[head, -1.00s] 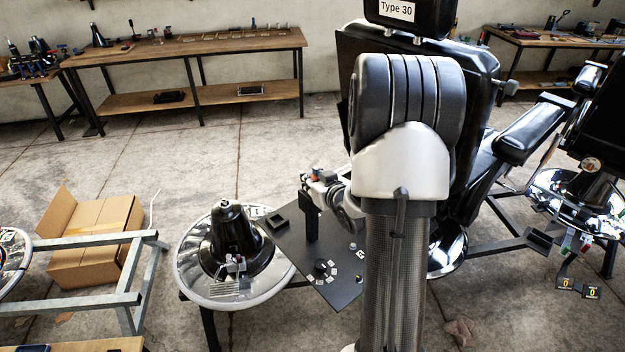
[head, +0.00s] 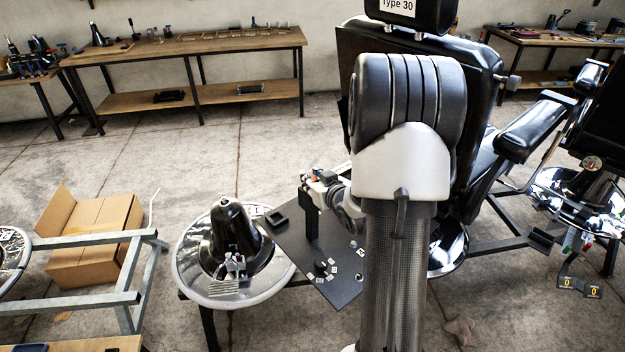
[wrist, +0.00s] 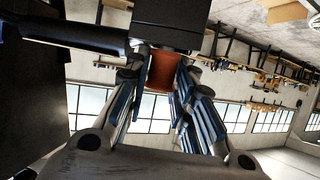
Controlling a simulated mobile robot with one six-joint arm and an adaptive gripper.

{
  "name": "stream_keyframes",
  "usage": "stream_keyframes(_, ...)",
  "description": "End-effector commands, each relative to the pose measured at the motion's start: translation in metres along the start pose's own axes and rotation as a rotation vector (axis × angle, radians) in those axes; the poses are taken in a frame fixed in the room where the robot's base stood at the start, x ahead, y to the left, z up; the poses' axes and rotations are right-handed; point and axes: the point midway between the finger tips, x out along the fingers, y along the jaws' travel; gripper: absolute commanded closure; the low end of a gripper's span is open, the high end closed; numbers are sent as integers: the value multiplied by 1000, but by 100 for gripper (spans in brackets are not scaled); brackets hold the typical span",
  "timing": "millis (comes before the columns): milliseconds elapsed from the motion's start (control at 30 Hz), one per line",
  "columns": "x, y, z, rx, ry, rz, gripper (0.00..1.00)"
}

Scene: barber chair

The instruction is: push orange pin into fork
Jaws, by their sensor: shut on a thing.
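The orange pin (wrist: 162,72) sits between the two fingers of my gripper (wrist: 160,82) in the wrist view. The fingers are shut on it. The pin's far end meets a black block (wrist: 172,20), which looks like part of the fork; how deep it goes in is hidden. In the head view my gripper (head: 320,183) is at the top of an upright black post (head: 311,217) on a dark plate. The pin is too small there to make out clearly, and my arm hides part of the area.
The dark plate (head: 285,243) carries a small open black box (head: 277,217), a knob (head: 321,267) and small white labels. A round chrome base with a black cone (head: 232,235) stands left of it. The barber chair (head: 480,150) is behind my arm. A black bar (wrist: 70,32) lies close to the left finger.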

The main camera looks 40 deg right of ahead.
Motion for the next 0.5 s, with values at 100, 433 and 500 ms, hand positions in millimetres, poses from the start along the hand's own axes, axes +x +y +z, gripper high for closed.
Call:
stream_keyframes(100,-3,0,-8,-1,3,0,100)
stream_keyframes(433,-8,0,-20,-1,4,0,100)
stream_keyframes(500,-9,0,-23,-1,4,0,100)
